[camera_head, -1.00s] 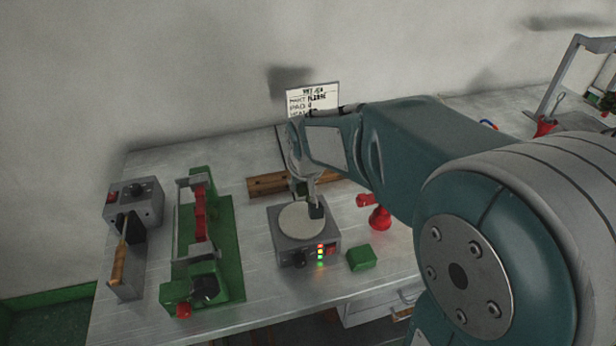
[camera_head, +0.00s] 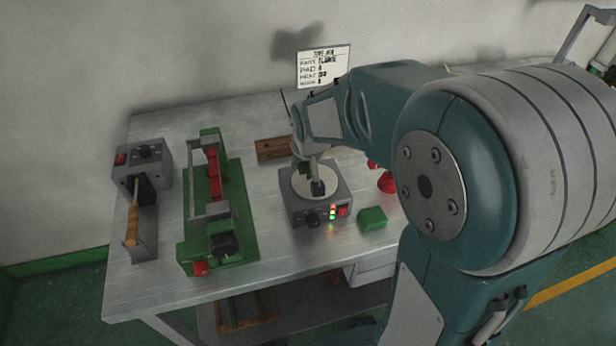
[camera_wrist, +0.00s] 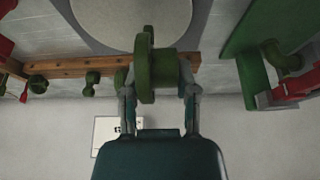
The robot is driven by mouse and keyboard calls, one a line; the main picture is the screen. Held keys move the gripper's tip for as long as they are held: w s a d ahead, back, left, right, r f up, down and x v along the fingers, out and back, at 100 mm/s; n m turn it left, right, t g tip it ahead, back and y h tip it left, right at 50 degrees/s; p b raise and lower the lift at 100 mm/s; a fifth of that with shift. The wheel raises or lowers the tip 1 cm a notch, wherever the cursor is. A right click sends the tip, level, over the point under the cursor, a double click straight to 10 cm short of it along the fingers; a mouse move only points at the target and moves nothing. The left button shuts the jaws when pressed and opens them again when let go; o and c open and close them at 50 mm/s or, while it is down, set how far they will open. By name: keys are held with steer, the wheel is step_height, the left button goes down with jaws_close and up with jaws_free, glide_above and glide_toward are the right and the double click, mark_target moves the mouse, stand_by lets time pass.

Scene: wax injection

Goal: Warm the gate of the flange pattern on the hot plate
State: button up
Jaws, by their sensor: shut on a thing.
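The hot plate (camera_head: 301,208) is a grey box with a pale round top, a knob and lit red, amber and green lamps. Its pale disc (camera_wrist: 130,12) fills the top of the wrist view. My gripper (camera_wrist: 160,82) is shut on the green flange pattern (camera_wrist: 144,62), which has a thin disc and a short thick hub between the fingers. In the head view my gripper (camera_head: 317,186) is over the plate's top, and the pattern is hardly visible there. I cannot tell whether the gate touches the plate.
A wooden rack (camera_wrist: 64,68) with small green pieces stands behind the plate. A green fixture (camera_head: 243,215) and a grey box with a wooden-handled tool (camera_head: 133,222) are to the left. A green block (camera_head: 372,219) and a red piece (camera_head: 386,182) are to the right. A card (camera_head: 323,67) stands behind.

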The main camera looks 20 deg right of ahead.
steer(key=shift+d, duration=1.25)
steer(key=shift+a+f, duration=0.2)
steer(key=shift+a, duration=0.7)
steer(key=shift+d+f, duration=0.2)
steer(key=shift+d, duration=0.4)
steer(key=shift+a+f, duration=0.15)
steer(key=shift+a, duration=0.25)
steer(key=shift+d, duration=0.25)
steer(key=shift+a+f, duration=0.1)
